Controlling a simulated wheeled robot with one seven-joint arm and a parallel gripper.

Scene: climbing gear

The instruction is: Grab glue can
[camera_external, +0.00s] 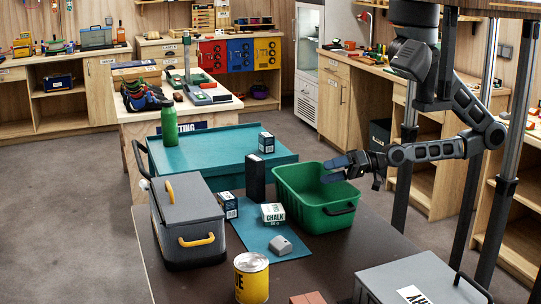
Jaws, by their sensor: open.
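The glue can (251,280) is a yellow can with a white band and dark lettering, of which "UE" shows. It stands upright near the front of the dark table, left of the grey labelled box. My gripper (328,169) is open and empty. It reaches in from the right with its fingers pointing left, over the green bin in this view. The gripper is well behind and to the right of the can, apart from it. Nothing hides the can's front.
A green bin (330,216), a chalk box (273,213), a grey block (281,246) and a black upright box (255,178) stand behind the can. A grey toolbox (187,222) is left. A grey box (385,284) and reddish block (307,298) are right. Table behind the grey box is clear.

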